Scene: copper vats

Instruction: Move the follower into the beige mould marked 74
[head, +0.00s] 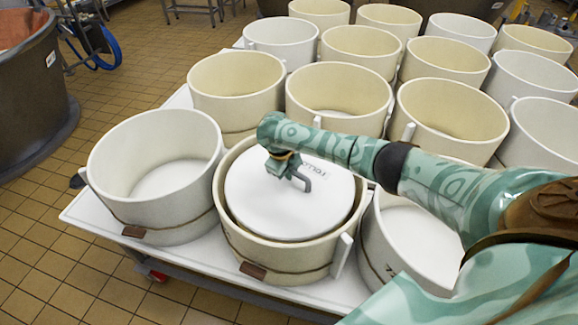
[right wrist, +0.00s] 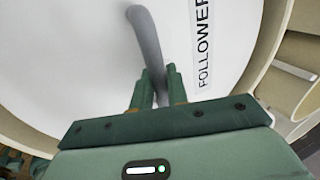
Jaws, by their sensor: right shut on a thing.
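The follower (head: 265,205) is a round white disc with a grey handle and a FOLLOWER label. It lies within the rim of the front middle beige mould (head: 275,262), near the top; I cannot tell whether it rests or hangs there. My right gripper (head: 287,170) is shut on the handle, above the disc. In the right wrist view the gripper (right wrist: 154,88) has its fingers around the handle (right wrist: 147,40), beside the label on the follower (right wrist: 85,60). I cannot read the number 74 on any mould. My left gripper is out of view.
The moulds stand close together on a white table (head: 100,222). A white mould (head: 155,170) is at the left, and another (head: 410,240) at the right is partly behind my right arm, with a partly hidden mark. Several beige and white moulds stand behind.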

